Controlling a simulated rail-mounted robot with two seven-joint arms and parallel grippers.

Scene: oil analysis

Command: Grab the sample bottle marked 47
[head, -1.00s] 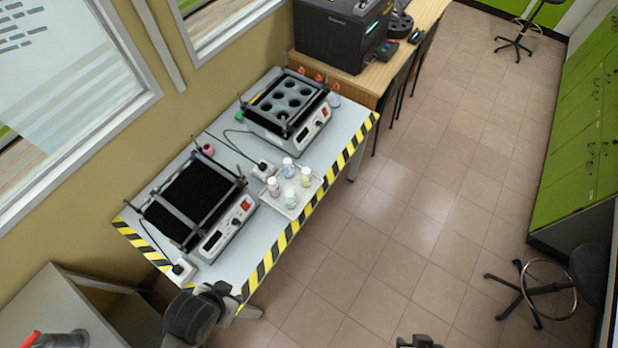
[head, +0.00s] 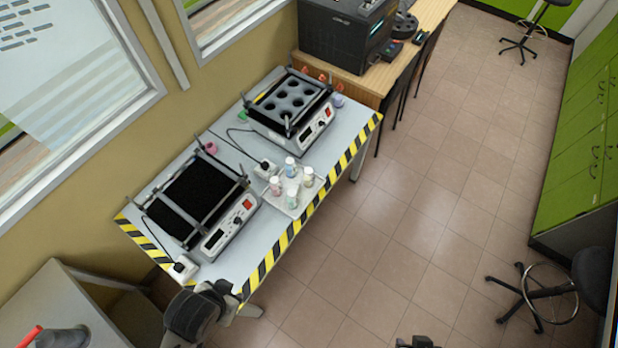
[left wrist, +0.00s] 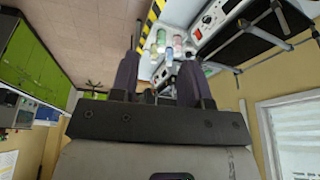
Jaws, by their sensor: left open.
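Several small sample bottles stand upright on a white tray (head: 293,212) near the table's striped edge: one blue-capped (head: 290,165), one pink (head: 275,186), one greenish (head: 291,197), one pale yellow (head: 308,176). Their markings are too small to read, so I cannot tell which is 47. My left gripper (head: 224,289) is at the near end of the table, apart from the bottles. In the left wrist view it is open and empty (left wrist: 160,62), with the bottles beyond its fingertips. A dark part of my right arm (head: 418,342) shows at the bottom edge; its jaws are unclear.
A shaker with a black mat (head: 188,201) is on the near half of the table, and one with a round-holed rack (head: 290,97) on the far half. A power strip and cables lie between them. A black printer-like machine (head: 345,35) stands behind.

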